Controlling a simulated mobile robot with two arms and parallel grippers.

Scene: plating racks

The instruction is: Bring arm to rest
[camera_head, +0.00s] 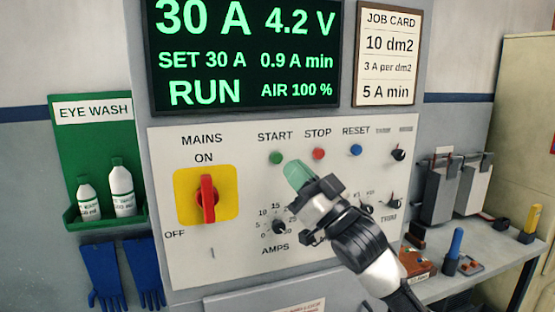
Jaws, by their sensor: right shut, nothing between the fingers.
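My right gripper (297,175) is in front of the white control panel (180,262). It is shut and empty, its greenish fingertips just below the green START button (276,158) and red STOP button (318,154). I cannot tell whether the fingertips touch the panel. My right arm comes in from the lower right and hides part of the panel, including some knobs. The AMPS knob (279,227) shows left of the gripper. The red MAINS switch (208,199) stands upright on its yellow plate, pointing to ON. My left gripper is not in view.
The display (245,55) above reads 30 A, 4.2 V, RUN. A job card (388,55) hangs beside it. An eye wash station (95,160) with two bottles and blue gloves (122,272) are at left. A bench (490,250) with grey containers and small tools is at right.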

